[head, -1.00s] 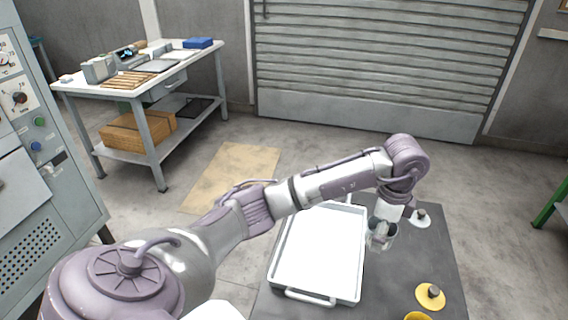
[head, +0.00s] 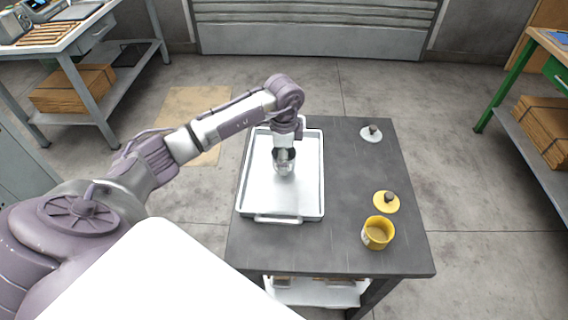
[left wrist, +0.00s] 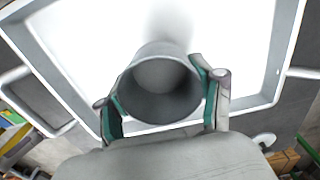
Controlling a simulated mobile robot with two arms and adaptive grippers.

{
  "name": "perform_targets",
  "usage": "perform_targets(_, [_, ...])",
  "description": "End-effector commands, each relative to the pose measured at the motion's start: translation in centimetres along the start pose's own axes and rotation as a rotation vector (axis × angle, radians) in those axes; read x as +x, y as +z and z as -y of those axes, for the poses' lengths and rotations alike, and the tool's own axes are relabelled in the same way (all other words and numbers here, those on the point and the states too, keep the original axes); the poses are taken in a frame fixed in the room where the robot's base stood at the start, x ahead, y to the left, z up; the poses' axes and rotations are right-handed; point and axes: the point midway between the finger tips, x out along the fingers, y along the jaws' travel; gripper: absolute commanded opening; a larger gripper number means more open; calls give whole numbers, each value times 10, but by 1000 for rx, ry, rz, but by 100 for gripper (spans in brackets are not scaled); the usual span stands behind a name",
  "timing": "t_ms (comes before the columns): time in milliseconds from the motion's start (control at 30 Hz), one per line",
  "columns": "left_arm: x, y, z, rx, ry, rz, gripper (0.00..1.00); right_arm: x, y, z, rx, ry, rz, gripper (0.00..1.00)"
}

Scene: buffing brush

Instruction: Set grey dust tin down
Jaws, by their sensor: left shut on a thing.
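My left gripper (head: 284,163) is over the white tray (head: 247,200) on the dark table. In the left wrist view, its two fingers (left wrist: 165,105) are shut on the grey dust tin (left wrist: 160,62), one on each side. The tin's open mouth faces the wrist camera and its inside looks empty. The white tray (left wrist: 283,45) lies beyond the tin. In the head view the tin is mostly hidden by the gripper, and I cannot tell whether it touches the tray floor. My right gripper is not in view.
On the dark table (head: 345,185), right of the tray, stand an open yellow tin (head: 378,233), a yellow lid (head: 386,203) with a dark knob and a white lid (head: 371,134) with a knob. The table between tray and lids is clear.

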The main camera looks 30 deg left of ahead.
Motion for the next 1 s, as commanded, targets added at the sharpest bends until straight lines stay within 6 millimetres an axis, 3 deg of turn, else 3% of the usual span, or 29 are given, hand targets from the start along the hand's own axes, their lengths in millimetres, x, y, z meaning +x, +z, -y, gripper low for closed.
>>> perform_targets(200, [29,0,-1,1,2,1,27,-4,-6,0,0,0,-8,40])
perform_targets(567, [34,0,0,1,0,1,27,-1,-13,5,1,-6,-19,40])
perform_targets(600, [33,0,-1,1,0,1,73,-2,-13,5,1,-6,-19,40])
perform_targets(700, [33,0,-1,1,1,1,90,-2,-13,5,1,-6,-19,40])
perform_targets(1000, [33,0,-1,1,1,1,92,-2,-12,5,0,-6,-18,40])
